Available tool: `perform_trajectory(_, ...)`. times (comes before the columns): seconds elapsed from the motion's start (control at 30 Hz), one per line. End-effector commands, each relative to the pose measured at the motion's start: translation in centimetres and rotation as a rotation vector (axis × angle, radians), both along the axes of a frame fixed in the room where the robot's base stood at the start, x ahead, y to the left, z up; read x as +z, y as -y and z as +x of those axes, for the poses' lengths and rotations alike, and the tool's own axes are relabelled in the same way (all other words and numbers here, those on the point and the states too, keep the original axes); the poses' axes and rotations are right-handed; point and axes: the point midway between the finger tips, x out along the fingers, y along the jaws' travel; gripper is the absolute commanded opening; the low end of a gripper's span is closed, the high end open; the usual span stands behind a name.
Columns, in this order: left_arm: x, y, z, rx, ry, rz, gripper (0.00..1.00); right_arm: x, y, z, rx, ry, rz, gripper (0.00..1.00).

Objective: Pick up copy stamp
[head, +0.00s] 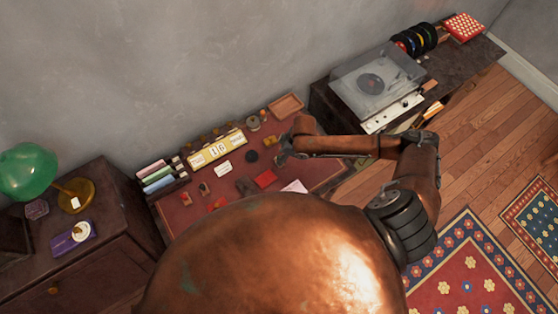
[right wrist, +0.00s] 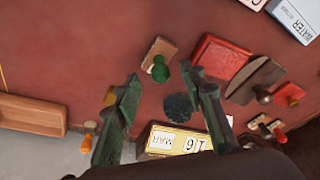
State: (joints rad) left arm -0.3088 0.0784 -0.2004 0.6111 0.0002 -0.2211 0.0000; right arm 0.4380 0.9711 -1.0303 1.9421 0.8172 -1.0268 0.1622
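My right gripper (head: 284,154) is over the red desk top. In the right wrist view its two fingers (right wrist: 159,80) are spread apart with nothing held between them. A small stamp with a tan block and a green knob (right wrist: 159,66) lies just beyond the gap between the fingertips. No label on it can be read, so I cannot tell whether it is the copy stamp. In the head view I cannot make it out near the gripper. Other small red stamps (head: 217,204) stand further left on the desk. My left gripper is not in view.
A yellow calendar (head: 217,148) stands at the desk's back. A wooden tray (head: 286,104) sits at its back right corner.

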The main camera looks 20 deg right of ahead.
Motion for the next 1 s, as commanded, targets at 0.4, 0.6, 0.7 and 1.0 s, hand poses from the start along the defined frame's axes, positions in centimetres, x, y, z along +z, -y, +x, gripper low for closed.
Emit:
perform_trajectory(0.4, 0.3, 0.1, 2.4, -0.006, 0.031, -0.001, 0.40, -2.7, -0.8, 0.7, 0.006, 0.002, 0.000, 0.38)
perform_trajectory(0.6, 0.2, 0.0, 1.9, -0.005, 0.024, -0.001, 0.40, -2.7, -0.8, 0.6, 0.005, 0.002, 0.000, 0.29)
perform_trajectory(0.7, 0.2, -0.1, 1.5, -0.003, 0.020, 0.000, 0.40, -2.7, -0.9, 0.6, 0.005, 0.002, 0.000, 0.22)
perform_trajectory(1.0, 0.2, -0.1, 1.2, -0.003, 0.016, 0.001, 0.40, -2.7, -0.8, 0.6, 0.005, 0.002, 0.000, 0.01)
